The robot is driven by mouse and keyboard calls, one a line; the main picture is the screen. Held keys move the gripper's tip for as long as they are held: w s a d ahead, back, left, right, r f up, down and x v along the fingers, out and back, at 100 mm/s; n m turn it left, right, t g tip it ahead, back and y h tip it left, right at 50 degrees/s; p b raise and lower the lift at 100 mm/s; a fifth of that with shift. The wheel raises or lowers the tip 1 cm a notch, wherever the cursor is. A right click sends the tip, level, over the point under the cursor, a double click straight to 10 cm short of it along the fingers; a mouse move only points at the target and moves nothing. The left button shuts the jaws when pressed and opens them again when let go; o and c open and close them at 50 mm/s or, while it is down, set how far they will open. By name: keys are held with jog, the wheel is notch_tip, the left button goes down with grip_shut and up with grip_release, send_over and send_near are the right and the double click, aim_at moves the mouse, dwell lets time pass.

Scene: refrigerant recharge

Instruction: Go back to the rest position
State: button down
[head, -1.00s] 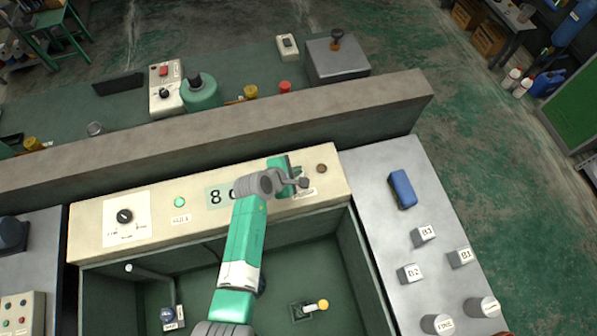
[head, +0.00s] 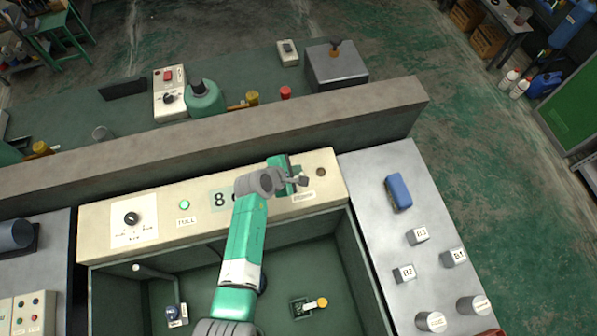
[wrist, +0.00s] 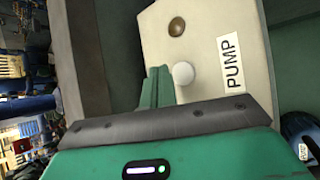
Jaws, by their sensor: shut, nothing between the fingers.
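My gripper (head: 297,171) is over the right end of the cream control panel (head: 155,238), close to the PUMP label (head: 303,197). In the wrist view its green fingers (wrist: 156,86) are shut with nothing between them. A round white knob or lamp (wrist: 183,73) appears right beside the fingers; I cannot tell whether they touch it. A brown round button (wrist: 176,27) lies beyond them, with the PUMP label (wrist: 231,62) to the right.
A grey counter on the right (head: 375,215) holds a blue block (head: 398,192), labelled small blocks such as B3 (head: 417,236), and cylinders (head: 431,321). A raised ledge (head: 180,145) runs behind the panel. An open green bay (head: 325,260) lies in front.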

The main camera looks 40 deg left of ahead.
notch_tip(320, 180, up, 3)
jog(key=shift+r+p, duration=0.2)
jog(key=shift+p, duration=1.05)
jog(key=shift+f, duration=0.2)
